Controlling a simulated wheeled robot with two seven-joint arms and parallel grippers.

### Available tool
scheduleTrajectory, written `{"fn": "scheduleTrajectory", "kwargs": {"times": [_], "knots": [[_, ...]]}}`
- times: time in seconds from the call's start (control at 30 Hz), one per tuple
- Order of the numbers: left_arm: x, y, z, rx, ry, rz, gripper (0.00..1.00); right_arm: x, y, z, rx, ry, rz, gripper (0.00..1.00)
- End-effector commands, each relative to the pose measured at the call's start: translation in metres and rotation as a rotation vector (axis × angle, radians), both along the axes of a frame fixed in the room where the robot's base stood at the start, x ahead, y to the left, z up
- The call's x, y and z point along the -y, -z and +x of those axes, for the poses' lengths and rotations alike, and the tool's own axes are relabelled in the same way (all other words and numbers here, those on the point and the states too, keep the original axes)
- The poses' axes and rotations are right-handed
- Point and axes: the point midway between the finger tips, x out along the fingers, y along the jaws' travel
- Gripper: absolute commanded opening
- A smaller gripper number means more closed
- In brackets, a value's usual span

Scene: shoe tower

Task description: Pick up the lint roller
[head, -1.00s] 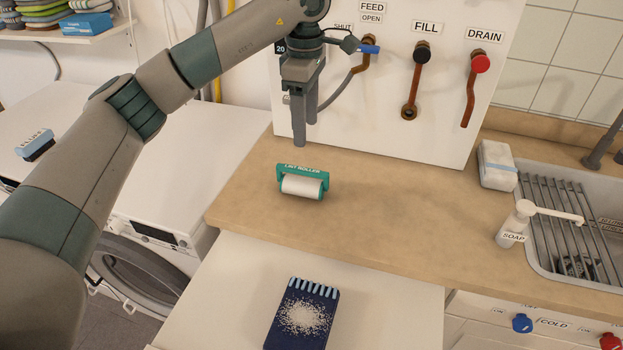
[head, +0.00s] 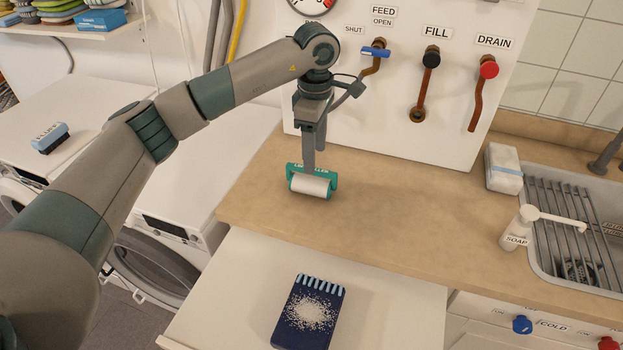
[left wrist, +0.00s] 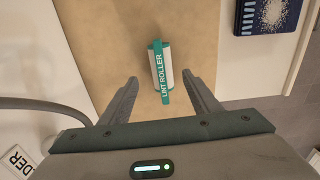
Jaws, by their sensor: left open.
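The lint roller (head: 310,186) has a white roll and a teal handle with lettering. It lies on the wooden counter (head: 400,215) near its left end. My left gripper (head: 313,168) points down just over and behind it, and its fingers hide part of the lettering. In the left wrist view the lint roller (left wrist: 160,72) shows ahead of the two spread fingertips (left wrist: 158,82), between their lines. The left gripper is open and empty. I cannot tell whether a finger touches the handle. My right gripper is not in view.
A dark blue brush-like block with white specks (head: 309,312) lies on the white surface in front. A panel with valves (head: 430,110) stands behind the counter. A soap dispenser (head: 519,230), a white block (head: 503,168) and a sink (head: 575,220) are at right. The middle counter is clear.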

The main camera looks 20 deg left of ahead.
Motion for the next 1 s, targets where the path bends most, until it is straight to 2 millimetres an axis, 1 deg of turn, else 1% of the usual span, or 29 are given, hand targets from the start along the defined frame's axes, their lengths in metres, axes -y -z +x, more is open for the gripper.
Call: {"fn": "scheduleTrajectory", "kwargs": {"times": [0.03, 0.2, 0.3, 0.43, 0.8, 1.0], "knots": [[0.000, 0.005, -0.001, -0.004, 0.000, 0.001, 0.57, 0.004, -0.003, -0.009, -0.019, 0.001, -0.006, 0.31], [0.000, 0.026, -0.001, -0.002, 0.001, 0.001, 0.57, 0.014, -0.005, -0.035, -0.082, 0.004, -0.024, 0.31], [0.000, 0.039, -0.001, -0.003, 0.000, 0.000, 0.57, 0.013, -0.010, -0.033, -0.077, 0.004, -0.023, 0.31], [0.000, 0.048, 0.000, 0.000, -0.001, 0.000, 0.57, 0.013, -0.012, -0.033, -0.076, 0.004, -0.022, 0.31], [0.000, 0.050, 0.000, 0.000, 0.000, 0.000, 0.57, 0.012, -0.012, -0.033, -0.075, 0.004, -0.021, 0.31], [-0.002, 0.059, -0.001, -0.002, 0.000, 0.001, 0.57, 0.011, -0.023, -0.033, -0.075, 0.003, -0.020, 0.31]]}}
